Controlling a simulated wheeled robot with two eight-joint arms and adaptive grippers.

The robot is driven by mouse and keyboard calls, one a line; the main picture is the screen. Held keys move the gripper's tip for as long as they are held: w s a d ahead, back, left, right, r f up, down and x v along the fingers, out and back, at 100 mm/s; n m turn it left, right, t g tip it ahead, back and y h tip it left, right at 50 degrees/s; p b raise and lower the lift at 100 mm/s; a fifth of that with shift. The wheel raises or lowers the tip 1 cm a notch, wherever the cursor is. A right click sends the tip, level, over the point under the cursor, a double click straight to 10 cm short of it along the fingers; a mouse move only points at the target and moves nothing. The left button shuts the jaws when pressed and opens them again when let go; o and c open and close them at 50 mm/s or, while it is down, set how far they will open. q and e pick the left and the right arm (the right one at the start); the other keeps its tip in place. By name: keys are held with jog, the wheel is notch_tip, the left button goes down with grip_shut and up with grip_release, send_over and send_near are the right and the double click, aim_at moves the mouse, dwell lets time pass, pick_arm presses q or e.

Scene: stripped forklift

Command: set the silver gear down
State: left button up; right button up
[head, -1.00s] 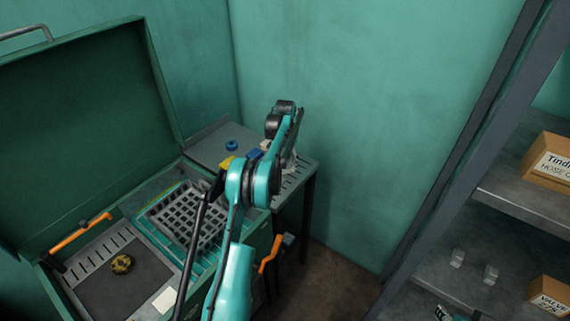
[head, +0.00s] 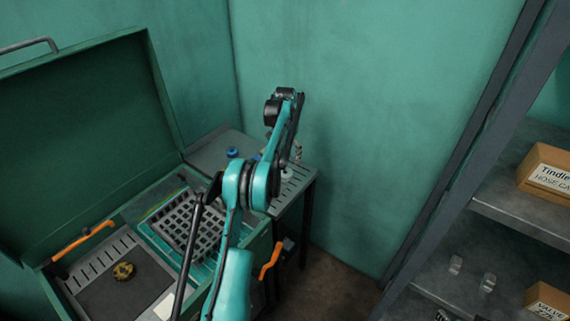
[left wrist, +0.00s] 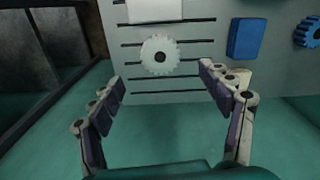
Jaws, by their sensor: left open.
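The silver gear (left wrist: 160,56) lies flat on the slotted grey side table (left wrist: 200,85) in the left wrist view. It is a pale toothed disc with a dark centre hole. My left gripper (left wrist: 160,82) is open, its two fingers spread wide on either side below the gear in the picture, with nothing between the pads. In the head view my left arm reaches over this table, and its links partly hide the gripper (head: 295,152). My right gripper does not show clearly in either view.
A blue block (left wrist: 246,38), a blue gear (left wrist: 306,32) and a white block (left wrist: 154,10) share the table. Shelves (head: 530,215) stand right.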

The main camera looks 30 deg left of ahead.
pick_arm(q)
jog(key=s+d+r+t, duration=0.1)
jog(key=s+d+r, duration=0.1)
jog(key=d+r, duration=0.4)
jog(key=s+d+r+t, duration=0.1)
jog(key=s+d+r, duration=0.2)
jog(key=r, duration=0.5)
jog(key=s+d+r+t, duration=0.1)
jog(key=s+d+r, duration=0.3)
jog(key=s+d, duration=0.4)
jog(key=s+d+f+t, duration=0.1)
jog(key=s+d+f, duration=0.1)
jog(key=s, duration=0.5)
jog(key=s+d+f+t, duration=0.1)
jog(key=s+d+f, duration=0.2)
jog(key=s+d, duration=0.2)
jog(key=s+d+f+t, duration=0.2)
jog(key=s+d+f, duration=0.1)
jog(key=s, duration=0.7)
jog(key=shift+s+d+m, duration=0.3)
jog(key=shift+d+m, duration=0.1)
jog(key=shift+d, duration=0.05)
jog(key=shift+f, duration=0.1)
notch_tip(320, 180, down, 6)
jog(key=b, duration=0.6)
jog(key=shift+f, duration=0.15)
